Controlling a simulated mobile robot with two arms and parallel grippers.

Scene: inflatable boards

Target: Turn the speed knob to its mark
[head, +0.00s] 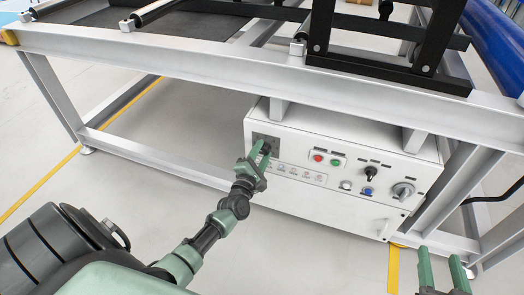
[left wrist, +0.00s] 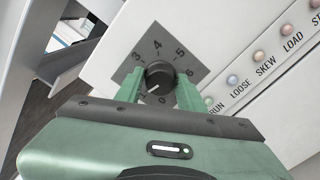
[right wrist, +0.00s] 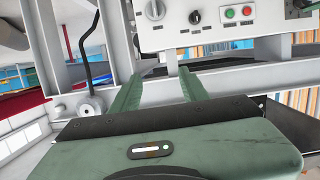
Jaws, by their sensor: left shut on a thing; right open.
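The speed knob (left wrist: 160,76) is a black round knob on a grey square dial plate (left wrist: 157,48) with printed numbers; 3, 4, 5, 6 and a 0 show in the left wrist view. A short white line shows on the knob's lower left part. My left gripper (left wrist: 158,90) has one green finger on each side of the knob and is shut on it. In the head view my left gripper (head: 265,148) largely covers the knob at the left end of the white control box (head: 320,198). My right gripper (head: 440,255) is open and empty, low at the right.
The box front also carries a red button (head: 318,158), a green button (head: 336,162), a black selector (head: 370,172), a blue knob (head: 368,191) and a grey rotary switch (head: 403,191). A row of small lamps (left wrist: 260,56) lies beside the dial. A steel frame beam (head: 200,65) runs above the box.

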